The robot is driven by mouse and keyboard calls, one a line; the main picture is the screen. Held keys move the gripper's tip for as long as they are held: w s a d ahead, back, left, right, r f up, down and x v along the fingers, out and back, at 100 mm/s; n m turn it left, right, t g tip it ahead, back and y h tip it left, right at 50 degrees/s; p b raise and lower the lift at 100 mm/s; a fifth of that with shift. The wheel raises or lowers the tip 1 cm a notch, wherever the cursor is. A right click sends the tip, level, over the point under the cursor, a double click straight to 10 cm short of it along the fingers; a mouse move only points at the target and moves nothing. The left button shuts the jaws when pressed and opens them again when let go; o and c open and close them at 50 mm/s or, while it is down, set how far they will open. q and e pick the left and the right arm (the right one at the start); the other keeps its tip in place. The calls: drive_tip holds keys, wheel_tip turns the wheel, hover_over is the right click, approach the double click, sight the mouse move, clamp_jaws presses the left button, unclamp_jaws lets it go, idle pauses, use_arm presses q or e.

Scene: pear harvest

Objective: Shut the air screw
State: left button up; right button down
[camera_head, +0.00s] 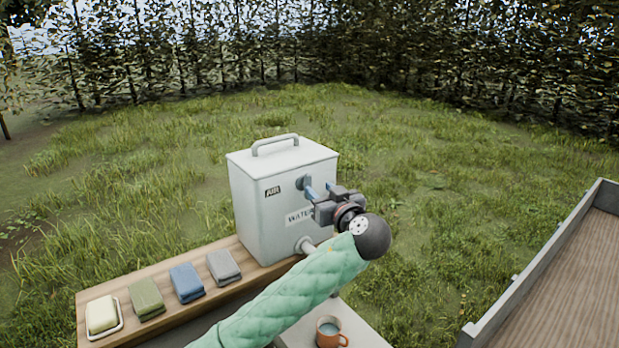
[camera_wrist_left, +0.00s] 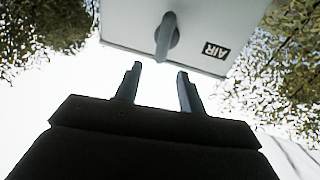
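The air screw (camera_head: 301,182) is a grey round knob on the front of a pale metal water tank (camera_head: 262,222), right of the AIR label (camera_head: 273,191). In the left wrist view the air screw (camera_wrist_left: 166,38) shows a flat bar handle across its round base. My left gripper (camera_head: 322,190) is in front of the tank, just right of the screw in the head view. In the left wrist view my left gripper (camera_wrist_left: 157,73) is open and empty, its fingertips apart and just short of the bar's end. My right gripper is not in view.
The tank stands on a wooden board with a soap dish (camera_head: 119,326) and folded green, blue and grey cloths (camera_head: 187,282). An orange mug (camera_head: 332,338) stands on a pale surface below my left arm. A wooden-floored trailer bed (camera_head: 560,290) is at right. Grass lies behind.

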sight(310, 181)
use_arm(q)
drive_tip(key=shift+w+a+r+p, duration=0.25)
drive_tip(key=shift+w+a+p, duration=0.05)
drive_tip(key=shift+w, duration=0.2)
drive_tip(key=x, duration=0.1)
drive_tip(key=p+x, duration=0.2)
drive_tip(key=x, duration=0.1)
drive_tip(key=shift+f, duration=0.25)
drive_tip(key=shift+w+a+p, duration=0.2)
drive_tip(key=shift+w+p, duration=0.25)
drive_tip(key=shift+w, duration=0.05)
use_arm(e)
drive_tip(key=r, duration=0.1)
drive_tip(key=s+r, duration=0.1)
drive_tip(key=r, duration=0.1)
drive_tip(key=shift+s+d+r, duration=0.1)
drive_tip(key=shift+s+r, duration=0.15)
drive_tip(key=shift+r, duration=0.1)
use_arm(q)
drive_tip(key=shift+w+f, duration=0.15)
drive_tip(key=shift+c, duration=0.4)
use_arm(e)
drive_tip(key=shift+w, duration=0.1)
use_arm(q)
clamp_jaws()
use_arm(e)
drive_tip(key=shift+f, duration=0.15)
